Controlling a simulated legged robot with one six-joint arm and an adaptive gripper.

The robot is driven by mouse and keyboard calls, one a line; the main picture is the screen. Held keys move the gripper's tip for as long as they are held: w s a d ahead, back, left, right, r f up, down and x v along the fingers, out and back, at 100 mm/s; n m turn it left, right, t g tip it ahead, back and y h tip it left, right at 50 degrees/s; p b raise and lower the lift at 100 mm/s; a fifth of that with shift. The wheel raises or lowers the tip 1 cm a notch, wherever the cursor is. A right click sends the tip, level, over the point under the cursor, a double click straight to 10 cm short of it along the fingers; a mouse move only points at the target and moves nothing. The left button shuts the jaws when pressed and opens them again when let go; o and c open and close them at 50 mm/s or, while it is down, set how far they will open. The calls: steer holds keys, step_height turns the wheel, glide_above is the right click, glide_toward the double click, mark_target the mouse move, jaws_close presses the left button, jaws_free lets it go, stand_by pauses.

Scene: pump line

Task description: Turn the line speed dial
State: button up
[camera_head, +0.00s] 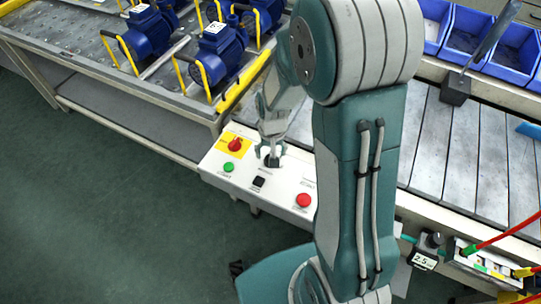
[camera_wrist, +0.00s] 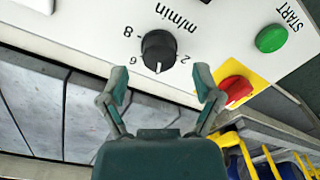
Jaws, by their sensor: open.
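The line speed dial (camera_wrist: 158,50) is a black round knob on a white control panel (camera_wrist: 85,22). Its white pointer mark is at the lower edge, near the printed 6. In the head view the dial (camera_head: 271,162) is small and partly hidden by my fingers. My gripper (camera_wrist: 160,85) is open and empty in the wrist view, with one finger toward each side of the dial and the knob apart from both fingertips. In the head view my gripper (camera_head: 270,154) is over the panel at the dial.
The panel also carries a red rotary switch (camera_head: 235,145) on a yellow plate, a green START button (camera_head: 229,167), a black square switch (camera_head: 258,182) and a red button (camera_head: 303,200). Blue pumps (camera_head: 219,50) stand on a table behind. A slatted conveyor (camera_head: 460,140) lies right.

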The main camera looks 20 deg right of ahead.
steer(key=shift+f, duration=1.25)
jaws_close()
steer(key=shift+n, duration=0.6)
jaws_free()
steer(key=shift+r, duration=0.1)
